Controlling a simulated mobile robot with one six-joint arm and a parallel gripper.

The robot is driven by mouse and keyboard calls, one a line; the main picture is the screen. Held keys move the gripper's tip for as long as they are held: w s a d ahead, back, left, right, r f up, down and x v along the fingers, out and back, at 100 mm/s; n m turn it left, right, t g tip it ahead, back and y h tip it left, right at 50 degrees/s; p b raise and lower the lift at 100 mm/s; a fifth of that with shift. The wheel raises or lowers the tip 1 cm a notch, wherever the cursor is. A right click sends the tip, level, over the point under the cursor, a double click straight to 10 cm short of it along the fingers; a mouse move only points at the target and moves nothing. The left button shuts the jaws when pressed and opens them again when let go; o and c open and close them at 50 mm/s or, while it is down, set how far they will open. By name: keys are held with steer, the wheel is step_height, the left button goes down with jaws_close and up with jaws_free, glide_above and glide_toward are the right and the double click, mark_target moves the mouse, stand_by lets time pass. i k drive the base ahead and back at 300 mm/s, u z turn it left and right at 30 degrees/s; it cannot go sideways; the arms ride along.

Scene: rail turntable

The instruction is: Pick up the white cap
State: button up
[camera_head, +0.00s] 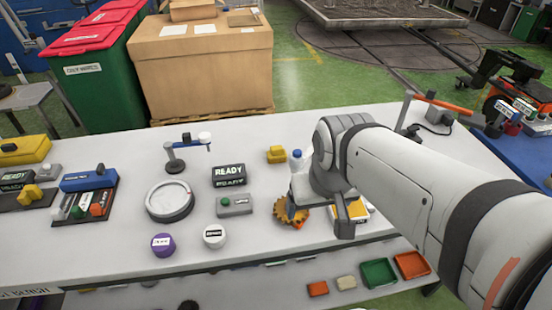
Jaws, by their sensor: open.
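The white cap (214,237) is a short round piece with a dark label on its side. It stands on the light grey bench top (110,262) near the front edge, just right of a purple cap (163,245). My gripper (318,216) is to the right of the white cap, apart from it, with its fingers pointing down. It is open. Its fingers partly cover an orange gear (287,212) and a yellow item (352,209) behind them. I cannot tell how high the gripper is above the bench.
A round grey dial plate (169,201), a grey box with a green button (235,206) and a READY display (228,175) stand behind the caps. A yellow block (277,154) is further back. Bins (379,273) sit on a lower shelf. Bench space left of the purple cap is clear.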

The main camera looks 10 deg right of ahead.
mark_target(214, 236)
steer(key=z, duration=1.15)
steer(key=k, duration=1.4)
steer(key=u, duration=1.1)
steer(key=i, duration=1.05)
steer(key=u, duration=0.05)
